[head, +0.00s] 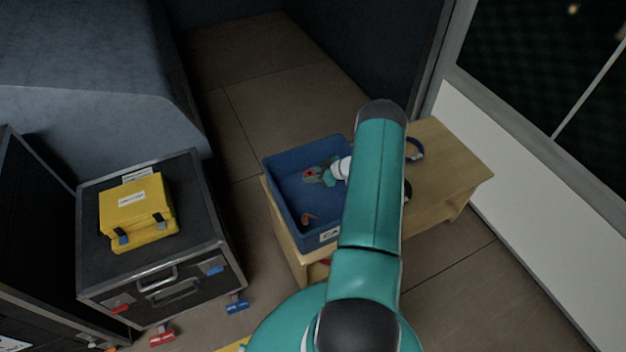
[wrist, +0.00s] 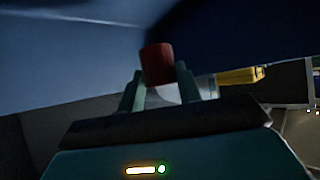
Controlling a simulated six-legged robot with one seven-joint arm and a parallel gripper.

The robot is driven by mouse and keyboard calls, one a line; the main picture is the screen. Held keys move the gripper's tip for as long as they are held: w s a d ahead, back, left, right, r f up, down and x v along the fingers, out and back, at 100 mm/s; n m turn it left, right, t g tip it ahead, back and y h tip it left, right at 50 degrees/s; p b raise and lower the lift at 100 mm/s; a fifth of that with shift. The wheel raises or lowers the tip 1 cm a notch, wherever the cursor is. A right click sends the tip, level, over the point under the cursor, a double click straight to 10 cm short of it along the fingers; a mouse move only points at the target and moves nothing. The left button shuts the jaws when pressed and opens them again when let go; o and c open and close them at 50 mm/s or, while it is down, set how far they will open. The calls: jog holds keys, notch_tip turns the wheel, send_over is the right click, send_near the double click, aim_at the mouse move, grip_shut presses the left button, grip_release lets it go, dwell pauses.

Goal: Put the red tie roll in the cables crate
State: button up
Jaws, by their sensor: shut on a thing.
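The red tie roll (wrist: 157,64) is between the two fingers of my gripper (wrist: 160,90) in the wrist view. In the head view the red roll (head: 309,173) shows small at the tip of my gripper (head: 314,174). My gripper is shut on it and is over the inside of the blue crate (head: 284,222). The crate stands on a wooden bench and has a white label on its front, only partly readable. My arm hides the crate's right side. I cannot tell how high the roll is above the crate floor.
A small orange item (head: 309,218) lies in the crate's front part. The wooden bench (head: 450,165) carries dark ring-shaped things, partly behind my arm. A yellow case (head: 137,207) sits on a black flight case (head: 95,262) to the left. Open floor lies behind the bench.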

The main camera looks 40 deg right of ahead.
jog(key=shift+w+d+f, duration=0.15)
jog(key=shift+w+f, duration=0.2)
jog(key=shift+f, duration=1.55)
jog(key=shift+f, duration=0.6)
jog(key=o, duration=1)
